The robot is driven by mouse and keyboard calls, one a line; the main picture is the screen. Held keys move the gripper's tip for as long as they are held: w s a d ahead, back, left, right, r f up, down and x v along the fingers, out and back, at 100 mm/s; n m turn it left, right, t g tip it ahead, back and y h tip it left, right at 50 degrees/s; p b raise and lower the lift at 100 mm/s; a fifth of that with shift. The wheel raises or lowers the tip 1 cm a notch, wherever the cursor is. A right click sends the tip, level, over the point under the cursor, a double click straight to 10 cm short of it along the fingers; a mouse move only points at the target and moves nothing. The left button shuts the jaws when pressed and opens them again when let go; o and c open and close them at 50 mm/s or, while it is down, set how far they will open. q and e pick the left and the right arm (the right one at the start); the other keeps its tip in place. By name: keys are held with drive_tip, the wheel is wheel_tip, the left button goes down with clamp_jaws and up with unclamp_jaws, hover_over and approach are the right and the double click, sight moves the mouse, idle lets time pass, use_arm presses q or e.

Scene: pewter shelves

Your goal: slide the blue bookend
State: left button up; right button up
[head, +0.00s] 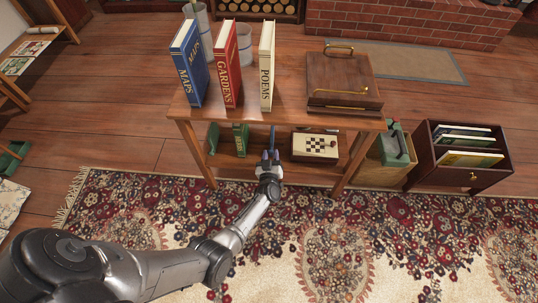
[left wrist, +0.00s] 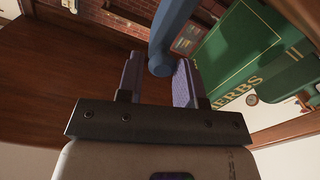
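The blue bookend (head: 272,134) stands on the lower shelf of the wooden table, and only a narrow upright part of it shows above my gripper in the head view. My left gripper (head: 269,158) reaches in at the front of that shelf. In the left wrist view the blue bookend (left wrist: 169,35) shows as a rounded blue bar, its end between the two fingers of my left gripper (left wrist: 158,80). The bar lies close to the right finger, with a gap on the left, so the gripper looks open. My right gripper is not in view.
A green book (head: 240,138) marked HERBS (left wrist: 235,55) stands left of the blue bookend, with another green piece (head: 213,137) further left. A chessboard box (head: 315,146) lies to the right. Books and a wooden box (head: 342,80) stand on the tabletop above.

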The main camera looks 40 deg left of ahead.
use_arm(q)
drive_tip(key=o, duration=0.4)
drive_tip(key=shift+w+d, duration=0.15)
drive_tip(key=shift+d, duration=0.05)
drive_tip(key=shift+c, duration=0.2)
drive_tip(key=shift+a, duration=0.15)
drive_tip(key=shift+s+d+r+p, duration=0.1)
drive_tip(key=shift+s+d+p, duration=0.2)
drive_tip(key=shift+s, duration=0.2)
drive_tip(key=p+v, duration=0.5)
drive_tip(key=v, duration=0.8)
drive_tip(key=shift+w, duration=0.1)
